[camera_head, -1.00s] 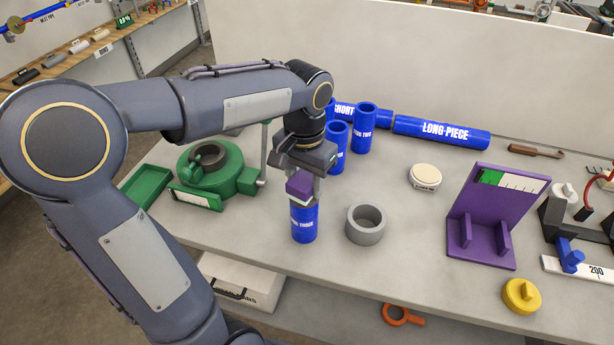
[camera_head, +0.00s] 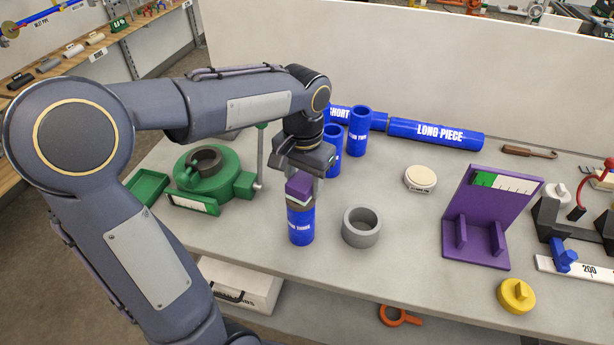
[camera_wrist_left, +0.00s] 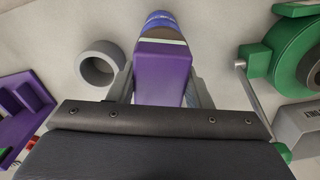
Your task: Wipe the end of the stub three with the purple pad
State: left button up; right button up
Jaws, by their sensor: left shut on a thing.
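My left gripper (camera_head: 303,183) is shut on the purple pad (camera_head: 298,187), which has a pale lower layer. The pad is at the top end of stub three (camera_head: 300,226), a blue upright cylinder with white lettering standing on the bench. The pad appears to touch the stub's top, which it hides. In the left wrist view the pad (camera_wrist_left: 163,72) sits between the fingers, with the blue stub (camera_wrist_left: 160,22) just beyond it. My right gripper is not in view.
A grey ring (camera_head: 362,227) stands close to the right of stub three. A green round fixture (camera_head: 222,180) is on the left. Two more blue stubs (camera_head: 359,131) and a long blue pipe (camera_head: 437,134) are behind. A purple stand (camera_head: 478,222) and yellow cap (camera_head: 516,296) are on the right.

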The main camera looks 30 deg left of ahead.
pick_arm(q)
jog(key=shift+s, duration=0.6)
jog(key=shift+w+d+f+p, duration=0.1)
jog(key=shift+w+p, duration=0.4)
jog(key=shift+w, duration=0.95)
jog(key=shift+s, duration=0.7)
jog(key=shift+r, duration=0.2)
notch_tip(320, 180, up, 7)
jog(key=p, duration=0.6)
jog(key=shift+f, duration=0.1)
jog(key=s+a, duration=0.2)
jog(key=a, duration=0.6)
